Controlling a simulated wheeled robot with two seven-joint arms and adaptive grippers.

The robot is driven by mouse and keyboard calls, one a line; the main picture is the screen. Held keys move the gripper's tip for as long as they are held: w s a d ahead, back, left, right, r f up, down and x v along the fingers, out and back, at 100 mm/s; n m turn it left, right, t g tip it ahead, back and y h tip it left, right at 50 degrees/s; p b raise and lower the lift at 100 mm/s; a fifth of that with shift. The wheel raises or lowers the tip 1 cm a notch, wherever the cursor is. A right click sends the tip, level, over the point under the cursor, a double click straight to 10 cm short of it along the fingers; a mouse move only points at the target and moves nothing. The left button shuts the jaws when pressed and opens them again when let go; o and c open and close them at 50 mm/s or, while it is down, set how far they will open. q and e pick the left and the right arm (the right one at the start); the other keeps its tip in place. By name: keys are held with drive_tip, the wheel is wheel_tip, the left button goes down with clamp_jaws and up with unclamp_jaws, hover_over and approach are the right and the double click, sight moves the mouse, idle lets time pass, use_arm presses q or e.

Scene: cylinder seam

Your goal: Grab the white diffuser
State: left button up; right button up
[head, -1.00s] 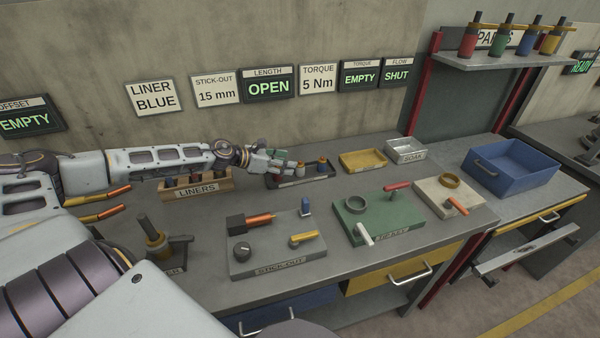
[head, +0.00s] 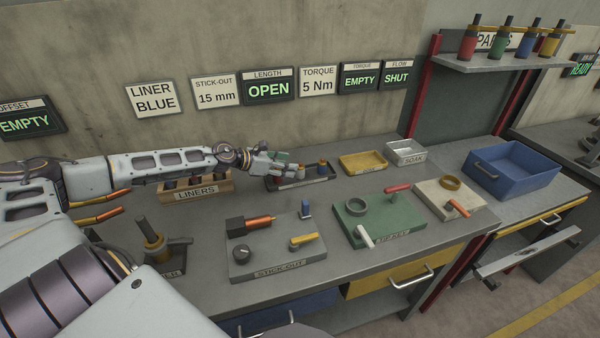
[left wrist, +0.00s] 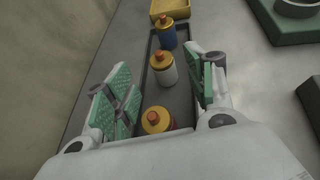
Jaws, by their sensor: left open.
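The white diffuser (left wrist: 163,69), a white cylinder with a yellow top and orange tip, stands upright in a dark tray (left wrist: 183,101). It is the middle of three in the left wrist view. The blue one (left wrist: 167,34) stands beyond it and a red one (left wrist: 157,120) nearer me. My left gripper (left wrist: 163,84) is open, its green-padded fingers on either side of the row, with the white diffuser between or just beyond the fingertips. Contact is not visible. In the head view my left gripper (head: 287,169) is over the tray's left part, hiding the red one. My right gripper is not in view.
A liners rack (head: 197,189) stands left of the tray, under my left arm. A yellow tray (head: 363,163) is to its right. The stick-out plate (head: 275,262) and green plate (head: 372,232) lie nearer the front. A wall stands behind.

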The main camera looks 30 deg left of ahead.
sight(300, 171)
use_arm(q)
drive_tip(key=shift+w+d+f, duration=0.1)
drive_tip(key=shift+w, duration=0.15)
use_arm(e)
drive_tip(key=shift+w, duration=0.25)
use_arm(q)
drive_tip(key=shift+w+d+f, duration=0.2)
drive_tip(key=shift+w, duration=0.1)
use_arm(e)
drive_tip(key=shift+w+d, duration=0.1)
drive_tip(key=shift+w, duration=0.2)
use_arm(q)
drive_tip(key=shift+w+d+f, duration=0.15)
drive_tip(key=shift+w+d, duration=0.15)
drive_tip(key=shift+w, duration=0.1)
drive_tip(key=shift+x, duration=0.95)
drive_tip(key=shift+w+d+f+p, duration=0.2)
drive_tip(key=shift+w+p, duration=0.05)
drive_tip(key=shift+p, duration=0.05)
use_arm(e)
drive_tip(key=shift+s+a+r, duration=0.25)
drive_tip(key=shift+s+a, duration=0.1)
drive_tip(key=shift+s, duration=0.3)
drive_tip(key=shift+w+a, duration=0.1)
